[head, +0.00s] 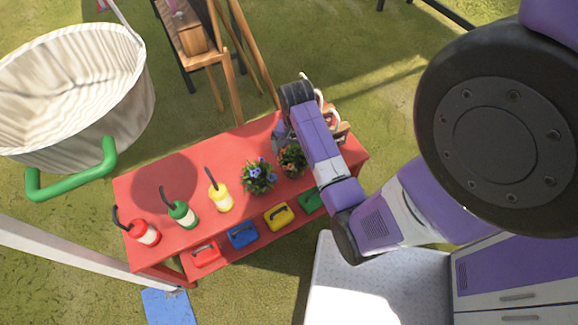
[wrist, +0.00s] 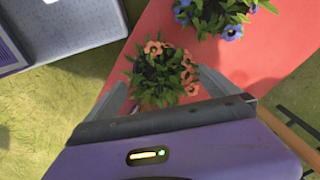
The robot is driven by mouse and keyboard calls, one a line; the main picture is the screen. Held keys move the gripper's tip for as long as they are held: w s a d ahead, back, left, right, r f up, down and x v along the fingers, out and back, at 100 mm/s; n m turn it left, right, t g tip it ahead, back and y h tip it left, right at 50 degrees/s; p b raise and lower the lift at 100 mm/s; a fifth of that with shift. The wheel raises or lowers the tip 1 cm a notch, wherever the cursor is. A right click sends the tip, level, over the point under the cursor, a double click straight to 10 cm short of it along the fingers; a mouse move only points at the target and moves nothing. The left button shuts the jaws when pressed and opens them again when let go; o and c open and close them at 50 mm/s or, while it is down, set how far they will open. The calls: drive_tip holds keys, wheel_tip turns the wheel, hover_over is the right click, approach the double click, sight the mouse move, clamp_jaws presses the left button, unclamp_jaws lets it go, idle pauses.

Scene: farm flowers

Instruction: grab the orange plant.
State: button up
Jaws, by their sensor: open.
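The orange plant (head: 292,160) has orange flowers and green leaves and stands on the red table (head: 160,187), partly behind my arm in the head view. In the wrist view the orange plant (wrist: 163,72) sits between the two fingers of my open gripper (wrist: 167,90). The fingers lie to its left and right; I cannot tell whether they touch it. Its pot is mostly hidden under the leaves. In the head view my gripper's fingers are largely hidden by the wrist, which is beside the plant.
A blue-flowered plant (head: 258,177) stands just left of the orange plant; it also shows in the wrist view (wrist: 215,14). Several coloured boxes sit on the lower shelf. A large basket (head: 100,110) is at upper left.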

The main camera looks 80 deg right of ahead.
sight(294, 164)
drive_tip(key=shift+a+f+b, duration=0.2)
drive_tip(key=shift+f+b, duration=0.25)
drive_tip(key=shift+f, duration=3.45)
drive_tip(key=shift+r, duration=0.1)
drive_tip(key=c, duration=1.7)
